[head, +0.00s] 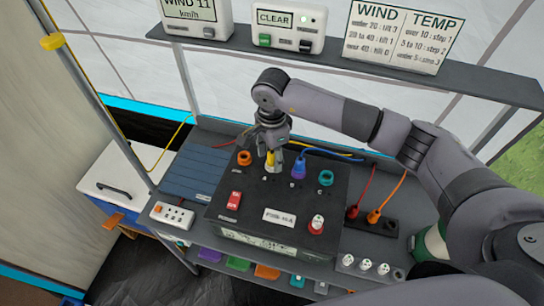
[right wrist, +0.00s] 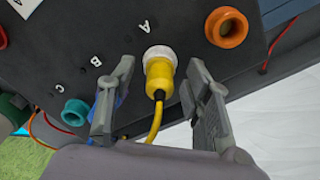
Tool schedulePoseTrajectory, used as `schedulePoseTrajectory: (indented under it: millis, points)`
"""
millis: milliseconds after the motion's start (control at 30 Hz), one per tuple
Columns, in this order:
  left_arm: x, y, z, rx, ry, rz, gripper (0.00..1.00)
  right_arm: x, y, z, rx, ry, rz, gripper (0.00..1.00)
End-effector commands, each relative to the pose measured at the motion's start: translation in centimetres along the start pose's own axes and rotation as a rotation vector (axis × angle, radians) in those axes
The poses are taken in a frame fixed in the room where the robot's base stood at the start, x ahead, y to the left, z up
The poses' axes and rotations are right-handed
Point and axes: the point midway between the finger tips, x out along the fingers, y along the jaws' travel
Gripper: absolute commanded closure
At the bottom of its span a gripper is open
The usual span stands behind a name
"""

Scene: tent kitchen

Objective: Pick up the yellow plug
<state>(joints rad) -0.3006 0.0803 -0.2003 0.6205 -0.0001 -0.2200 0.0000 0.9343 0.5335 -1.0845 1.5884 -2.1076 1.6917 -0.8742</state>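The yellow plug (head: 271,161) sits in a socket at the back of the black power box (head: 264,190), with its yellow cable trailing behind. In the right wrist view the yellow plug (right wrist: 160,76) is upright in the pale-rimmed socket marked A. My right gripper (head: 273,150) is above the box, pointing down at the plug. In its wrist view the fingers of my right gripper (right wrist: 160,84) stand on both sides of the plug, with visible gaps. It is open and holds nothing. My left gripper is not in view.
A black power strip (head: 372,220) stands right. A shelf (head: 340,62) with signs runs behind.

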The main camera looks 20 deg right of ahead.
Motion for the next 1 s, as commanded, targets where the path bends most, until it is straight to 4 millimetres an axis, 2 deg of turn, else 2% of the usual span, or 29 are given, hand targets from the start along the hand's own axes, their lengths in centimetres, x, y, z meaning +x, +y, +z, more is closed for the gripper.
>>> schedulePoseTrajectory:
  millis: [67,633,1000]
  points:
    - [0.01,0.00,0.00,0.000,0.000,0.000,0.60,-0.03,-0.01,0.01,0.000,0.000,0.000,0.62]
    - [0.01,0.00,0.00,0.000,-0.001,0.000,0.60,-0.06,-0.01,0.00,0.000,0.000,0.000,1.00]
    - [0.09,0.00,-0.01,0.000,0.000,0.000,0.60,-0.26,-0.04,-0.01,0.000,0.000,-0.001,1.00]
